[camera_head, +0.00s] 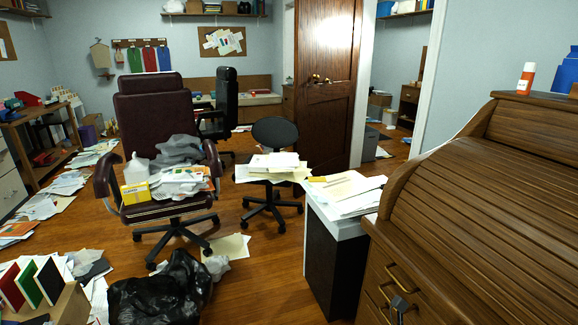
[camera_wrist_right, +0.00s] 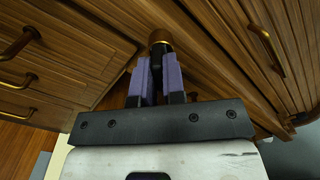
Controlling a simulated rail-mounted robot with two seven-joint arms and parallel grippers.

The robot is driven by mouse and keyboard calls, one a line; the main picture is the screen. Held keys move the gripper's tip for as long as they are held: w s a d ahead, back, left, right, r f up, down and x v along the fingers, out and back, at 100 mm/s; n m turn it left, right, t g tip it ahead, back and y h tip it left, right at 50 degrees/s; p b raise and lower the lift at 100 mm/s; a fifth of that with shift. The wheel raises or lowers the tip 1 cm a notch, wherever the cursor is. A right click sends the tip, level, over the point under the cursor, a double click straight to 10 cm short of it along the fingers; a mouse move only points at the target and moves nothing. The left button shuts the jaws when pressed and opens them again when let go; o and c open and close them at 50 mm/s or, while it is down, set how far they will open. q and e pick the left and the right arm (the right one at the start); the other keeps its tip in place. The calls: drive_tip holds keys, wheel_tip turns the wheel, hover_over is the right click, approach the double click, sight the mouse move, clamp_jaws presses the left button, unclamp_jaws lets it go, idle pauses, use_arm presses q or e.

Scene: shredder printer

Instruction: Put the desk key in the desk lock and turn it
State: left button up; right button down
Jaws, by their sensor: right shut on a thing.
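The brown roll-top desk (camera_head: 490,200) stands at the right of the head view and fills most of the right wrist view (camera_wrist_right: 75,50). In the wrist view my right gripper (camera_wrist_right: 158,66) is shut on a small dark piece, which I take to be the desk key (camera_wrist_right: 158,57). A round brass piece (camera_wrist_right: 160,38) sits just beyond the fingertips, against the wood. It looks like the desk lock, but I cannot tell how far the key is in it. The fingers hide most of the key. My left gripper is in neither view.
Brass drawer handles (camera_wrist_right: 18,42) (camera_wrist_right: 268,50) flank the gripper. A small dark grey thing (camera_head: 400,303) shows by the desk drawers; I cannot tell what it is. A white-topped cabinet with papers (camera_head: 345,195) stands beside the desk. Chairs and a black bag (camera_head: 160,290) are left.

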drive_tip(key=shift+m+b, duration=1.4)
drive_tip(key=shift+b, duration=0.05)
drive_tip(key=shift+m+b, duration=0.3)
drive_tip(key=shift+b, duration=0.15)
drive_tip(key=shift+m+b, duration=0.9)
drive_tip(key=shift+b, duration=0.15)
